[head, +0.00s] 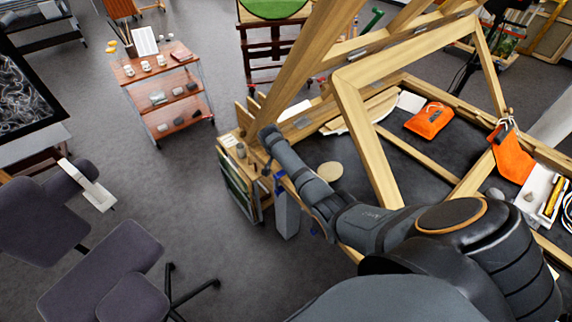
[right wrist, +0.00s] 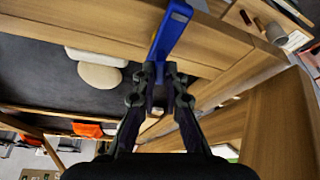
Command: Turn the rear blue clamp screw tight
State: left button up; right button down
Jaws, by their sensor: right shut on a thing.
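A blue clamp (right wrist: 172,30) crosses the edge of a wooden beam in the right wrist view, just beyond my right gripper (right wrist: 161,76). The gripper's fingers are closed together at the clamp's lower end, shut on its screw. The screw itself is mostly hidden between the fingers. In the head view my right arm reaches to the left end of the wooden frame, where a small blue part of a clamp (head: 279,182) shows below the wrist. Another bit of blue (head: 312,231) shows nearer along the same beam. My left gripper is not in view.
The large wooden frame (head: 350,110) stands around my right arm. Orange cloths (head: 430,120) and a white tray (head: 540,190) lie at the right. A shelved cart (head: 165,90) stands at the back left, with grey chairs (head: 110,265) nearer. Open floor lies between them.

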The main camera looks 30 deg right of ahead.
jog(key=shift+w+m+g+b, duration=0.1)
jog(key=shift+m+g+b, duration=0.25)
jog(key=shift+m, duration=0.55)
jog(key=shift+r, duration=0.1)
jog(key=c, duration=1.4)
grip_release()
jog(key=shift+a, duration=0.1)
jog(key=v, duration=1.2)
